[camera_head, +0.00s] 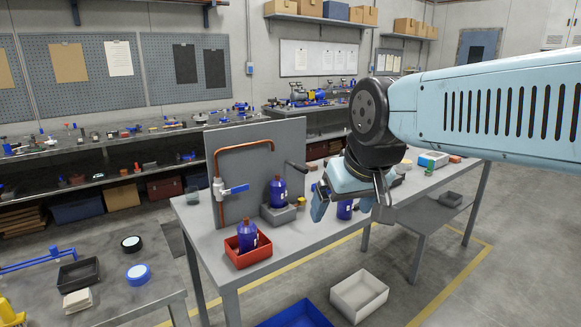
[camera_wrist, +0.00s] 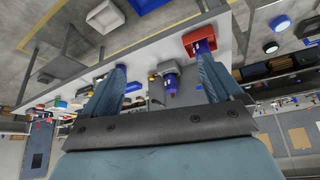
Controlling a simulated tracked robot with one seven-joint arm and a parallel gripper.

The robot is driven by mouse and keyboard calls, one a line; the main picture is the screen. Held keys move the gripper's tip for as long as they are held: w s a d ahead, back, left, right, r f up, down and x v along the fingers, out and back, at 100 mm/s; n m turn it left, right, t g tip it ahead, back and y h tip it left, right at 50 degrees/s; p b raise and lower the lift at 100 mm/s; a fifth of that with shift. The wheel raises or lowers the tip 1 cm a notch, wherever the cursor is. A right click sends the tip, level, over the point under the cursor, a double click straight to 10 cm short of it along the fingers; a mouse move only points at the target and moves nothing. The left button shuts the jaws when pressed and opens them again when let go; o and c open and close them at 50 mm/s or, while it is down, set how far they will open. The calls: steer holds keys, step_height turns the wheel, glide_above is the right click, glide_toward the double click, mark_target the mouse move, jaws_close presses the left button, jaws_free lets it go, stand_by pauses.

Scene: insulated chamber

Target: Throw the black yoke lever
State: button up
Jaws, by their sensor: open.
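A short dark lever (camera_head: 296,166) sticks out at the right part of an upright grey panel (camera_head: 262,145) on the workbench. It may be the black yoke lever; its shape is too small to make out. A blue-handled valve (camera_head: 235,189) sits on the copper pipe at the panel's left. My gripper (camera_head: 350,205) is open and empty, to the right of the panel and the dark lever, apart from both. In the wrist view my gripper (camera_wrist: 160,65) has its two fingers wide apart, with bench objects beyond. I cannot pick out the lever in the wrist view.
A blue bottle (camera_head: 277,190) stands at a grey block (camera_head: 278,214) before the panel. A red tray (camera_head: 240,258) holds another blue bottle (camera_head: 247,236) at the bench's front. A third blue bottle (camera_head: 345,209) is partly behind my gripper. A white bin (camera_head: 359,295) is on the floor.

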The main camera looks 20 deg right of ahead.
stand_by(0.3)
steer(key=shift+w+d, duration=0.15)
steer(key=shift+w, duration=0.2)
steer(key=shift+c, duration=1.4)
steer(key=w+d, duration=0.1)
steer(key=w, duration=0.2)
steer(key=w+d+t+h, duration=0.1)
steer(key=w+d, duration=0.1)
steer(key=w, duration=0.1)
steer(key=w+d+t, duration=0.1)
steer(key=w, duration=0.3)
steer(key=shift+d+f, duration=0.3)
steer(key=shift+d, duration=0.1)
steer(key=c, duration=0.5)
steer(key=w+d+f+n+t, duration=0.15)
steer(key=w+d+t, duration=0.35)
steer(key=w, duration=0.7)
steer(key=shift+c, duration=0.2)
steer(key=n+t+y, duration=0.4)
steer(key=y, duration=0.3)
glide_toward(304, 171)
steer(key=shift+t, duration=0.3)
steer(key=x, duration=0.7)
steer(key=d+f+x, duration=0.1)
steer(key=x, duration=0.3)
steer(key=shift+w, duration=0.15)
jaws_close()
